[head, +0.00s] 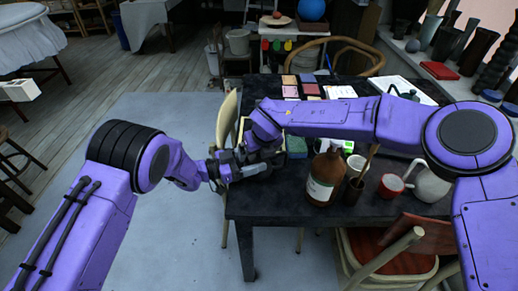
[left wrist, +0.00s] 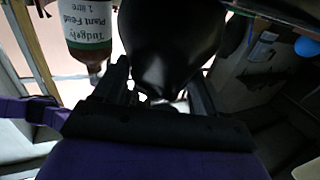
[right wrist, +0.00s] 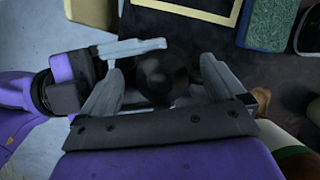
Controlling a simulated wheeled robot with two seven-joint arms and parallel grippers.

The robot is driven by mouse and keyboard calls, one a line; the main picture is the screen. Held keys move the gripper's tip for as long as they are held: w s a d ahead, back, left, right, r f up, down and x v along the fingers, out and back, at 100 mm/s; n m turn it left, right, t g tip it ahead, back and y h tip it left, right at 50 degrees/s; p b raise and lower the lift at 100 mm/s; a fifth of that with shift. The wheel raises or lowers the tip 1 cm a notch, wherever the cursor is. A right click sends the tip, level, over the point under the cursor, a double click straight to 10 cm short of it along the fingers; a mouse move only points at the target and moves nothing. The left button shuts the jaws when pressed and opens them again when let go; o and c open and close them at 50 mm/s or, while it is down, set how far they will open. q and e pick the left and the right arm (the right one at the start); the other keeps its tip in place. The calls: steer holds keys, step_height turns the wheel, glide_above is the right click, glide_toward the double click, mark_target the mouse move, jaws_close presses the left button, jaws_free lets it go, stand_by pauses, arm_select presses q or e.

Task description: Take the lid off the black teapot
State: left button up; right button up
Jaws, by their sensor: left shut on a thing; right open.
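A black, rounded, glossy body, which I take to be the black teapot (left wrist: 168,35), fills the upper middle of the left wrist view. My left gripper (left wrist: 158,85) is shut on its narrow lower end. In the right wrist view the dark round top of the teapot (right wrist: 165,75) lies between the fingers of my right gripper (right wrist: 160,70), which is open around it. I cannot tell the lid's edge from the body. In the head view both grippers meet at the table's left edge and hide most of the teapot.
The dark table (head: 285,205) holds a brown bottle (head: 324,180), a red mug (head: 391,186), a white jug (head: 431,183) and a green sponge (head: 297,146) near my right arm. A red-seated chair (head: 390,258) stands at its front. The floor left of the table is clear.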

steer(key=c, duration=1.3)
steer(key=shift+r, duration=0.2)
steer(key=shift+r, duration=0.9)
step_height(320, 180, up, 4)
steer(key=shift+r, duration=0.1)
arm_select(q)
steer(key=o, duration=1.6)
steer(key=shift+c, duration=0.2)
